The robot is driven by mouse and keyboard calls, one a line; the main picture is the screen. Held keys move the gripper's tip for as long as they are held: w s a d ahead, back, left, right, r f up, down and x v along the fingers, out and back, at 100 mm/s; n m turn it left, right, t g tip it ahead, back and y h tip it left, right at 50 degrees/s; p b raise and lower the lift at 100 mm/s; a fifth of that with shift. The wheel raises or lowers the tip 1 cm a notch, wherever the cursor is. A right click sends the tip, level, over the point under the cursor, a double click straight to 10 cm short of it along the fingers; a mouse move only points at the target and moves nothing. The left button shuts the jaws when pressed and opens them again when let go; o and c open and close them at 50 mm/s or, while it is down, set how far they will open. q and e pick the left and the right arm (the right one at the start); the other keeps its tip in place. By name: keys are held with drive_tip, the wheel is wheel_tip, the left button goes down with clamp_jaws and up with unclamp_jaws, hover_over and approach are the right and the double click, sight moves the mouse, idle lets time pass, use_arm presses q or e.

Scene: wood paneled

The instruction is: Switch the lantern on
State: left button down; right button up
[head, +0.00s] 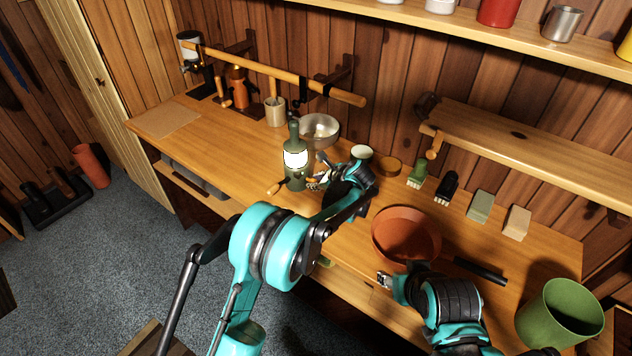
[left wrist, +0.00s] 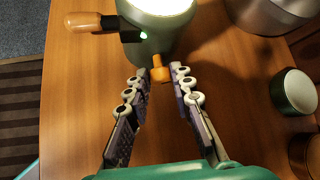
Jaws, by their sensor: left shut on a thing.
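The dark green lantern (head: 296,172) stands upright on the wooden bench, its white globe glowing brightly. In the left wrist view the lantern's base (left wrist: 158,28) is at the top, with a small green light lit beside a black bracket. A wooden handle (left wrist: 84,22) sticks out from that bracket. A small orange knob (left wrist: 160,69) is at the lantern's near side. My left gripper (head: 316,182) is beside the lantern's lower part; in the left wrist view its fingertips (left wrist: 160,75) are shut on the knob. My right gripper (head: 385,281) is near the bench's front edge, its jaws unclear.
A wooden rail (head: 290,77) spans the wall behind.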

use_arm(q)
drive_tip(key=c, duration=1.3)
unclamp_jaws()
drive_tip(key=v, duration=1.2)
drive_tip(key=shift+a, duration=0.1)
